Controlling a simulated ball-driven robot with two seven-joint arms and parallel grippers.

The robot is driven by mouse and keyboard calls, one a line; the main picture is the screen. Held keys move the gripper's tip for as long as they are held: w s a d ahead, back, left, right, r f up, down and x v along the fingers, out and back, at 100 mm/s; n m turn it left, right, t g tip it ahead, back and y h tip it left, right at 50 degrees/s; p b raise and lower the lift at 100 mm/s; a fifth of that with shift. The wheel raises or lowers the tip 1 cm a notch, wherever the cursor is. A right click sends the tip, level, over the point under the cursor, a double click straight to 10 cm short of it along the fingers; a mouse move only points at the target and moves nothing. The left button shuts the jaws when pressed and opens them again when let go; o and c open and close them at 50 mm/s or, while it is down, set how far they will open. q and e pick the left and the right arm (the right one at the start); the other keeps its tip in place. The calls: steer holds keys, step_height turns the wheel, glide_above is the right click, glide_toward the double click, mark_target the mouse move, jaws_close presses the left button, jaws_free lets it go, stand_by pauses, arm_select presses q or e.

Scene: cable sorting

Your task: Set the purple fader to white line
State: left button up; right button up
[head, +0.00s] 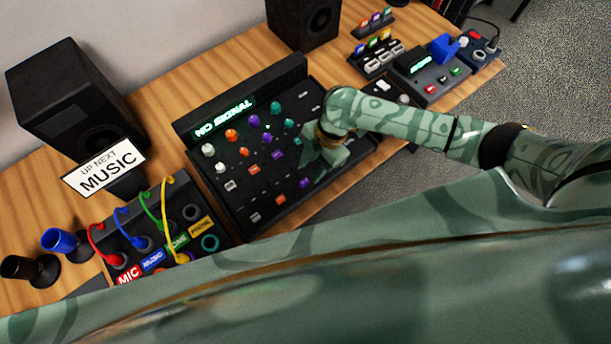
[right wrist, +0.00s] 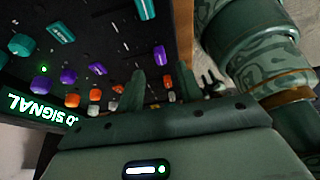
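The purple fader cap (head: 305,182) sits low on the black mixer panel (head: 205,187), between the orange fader cap (head: 281,199) and my right gripper (head: 322,160). In the right wrist view the purple fader cap (right wrist: 160,54) shows beyond the fingertips. My right gripper (right wrist: 161,82) is over the right part of the panel, its two fingers apart with nothing held between them. A teal fader cap (right wrist: 145,8) shows at the top of the wrist view. I cannot make out the white line clearly. My left gripper is not in view.
The "NO SIGNAL" display (head: 224,118) stands behind. A cable box (head: 215,226) is to the left, and a device with a blue lever (head: 443,48) to the right.

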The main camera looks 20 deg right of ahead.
mark_target(292, 174)
steer(key=b+x, duration=0.1)
steer(key=x, duration=0.3)
steer(key=shift+s+f, duration=0.1)
steer(key=shift+f, duration=0.2)
jaws_close()
steer(key=shift+w+a+f+b, duration=0.1)
steer(key=shift+w+a+b, duration=0.15)
steer(key=shift+w, duration=0.35)
steer(key=shift+w+a+b, duration=0.2)
steer(key=shift+w, duration=0.4)
steer(key=shift+w+a+b, duration=0.25)
steer(key=shift+w, duration=0.35)
steer(key=shift+w+a, duration=0.15)
steer(key=shift+w, duration=0.2)
jaws_free()
